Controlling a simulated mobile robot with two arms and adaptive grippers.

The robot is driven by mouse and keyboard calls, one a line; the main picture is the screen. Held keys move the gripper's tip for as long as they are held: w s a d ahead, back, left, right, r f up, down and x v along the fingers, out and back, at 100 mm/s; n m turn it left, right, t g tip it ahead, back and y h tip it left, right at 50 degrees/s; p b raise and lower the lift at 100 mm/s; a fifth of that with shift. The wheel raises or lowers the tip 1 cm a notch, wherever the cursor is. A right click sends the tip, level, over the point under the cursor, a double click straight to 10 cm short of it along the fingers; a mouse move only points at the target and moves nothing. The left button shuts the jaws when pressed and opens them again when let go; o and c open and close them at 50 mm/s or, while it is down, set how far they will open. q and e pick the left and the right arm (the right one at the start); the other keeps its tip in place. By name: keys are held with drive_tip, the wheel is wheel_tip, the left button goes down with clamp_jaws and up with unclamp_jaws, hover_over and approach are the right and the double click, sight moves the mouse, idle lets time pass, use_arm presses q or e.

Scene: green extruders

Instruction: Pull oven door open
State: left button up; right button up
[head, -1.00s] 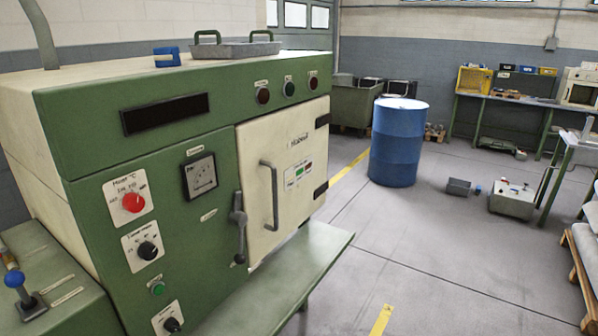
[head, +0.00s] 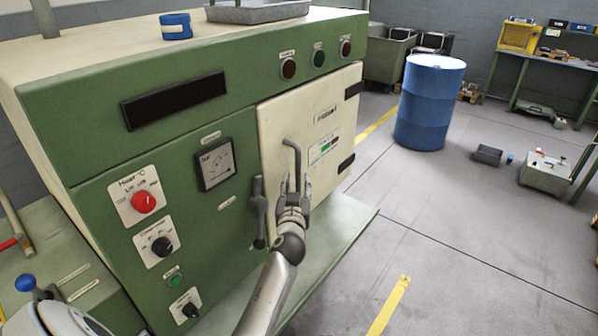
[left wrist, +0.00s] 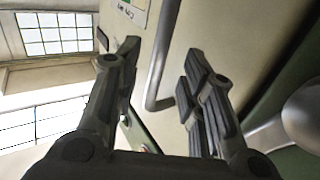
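The cream oven door (head: 325,125) is closed on the front of the green oven (head: 90,215). Its upright metal bar handle (head: 291,155) also shows in the left wrist view (left wrist: 165,55). My left gripper (head: 293,192) is at the lower part of the handle and hides it there. In the left wrist view my left gripper (left wrist: 163,58) is open, with the handle in the gap between the spread fingers. Contact with the handle cannot be told. A dark latch lever (head: 259,212) stands upright just left of the handle. My right gripper is not in view.
A green ledge (head: 335,245) juts out below the door. A blue barrel (head: 430,105) stands on the floor to the right. A blue tape roll (head: 176,26) and a metal tray (head: 255,11) sit on top of the oven.

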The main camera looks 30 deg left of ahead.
sight(298, 176)
use_arm(q)
drive_tip(key=shift+x, duration=2.95)
drive_tip(key=shift+s, duration=0.1)
clamp_jaws()
drive_tip(key=shift+f, duration=0.1)
